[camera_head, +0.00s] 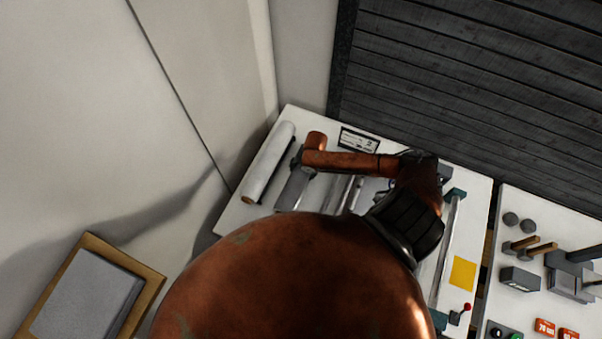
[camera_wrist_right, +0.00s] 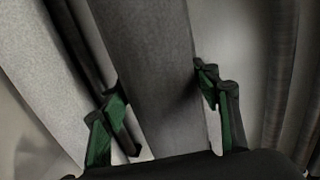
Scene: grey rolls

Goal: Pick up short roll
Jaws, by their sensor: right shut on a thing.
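A grey roll (camera_head: 294,190), shorter than the pale roll beside it, lies at the left part of the white table (camera_head: 233,219). My right gripper (camera_head: 300,163) is at its upper end, mostly hidden by my copper wrist. In the wrist view, the green-sided fingers of the right gripper (camera_wrist_right: 160,88) stand on both sides of the grey roll (camera_wrist_right: 153,45), shut on it. I cannot tell whether the roll is lifted off the table. My left gripper is not in view.
The long pale roll (camera_head: 268,162) lies close to the left of the grey one. Several thin bars (camera_head: 345,193) lie to the right, partly behind my arm. A wooden-edged box (camera_head: 88,295) stands at lower left. A second table (camera_head: 545,218) with small parts is at right.

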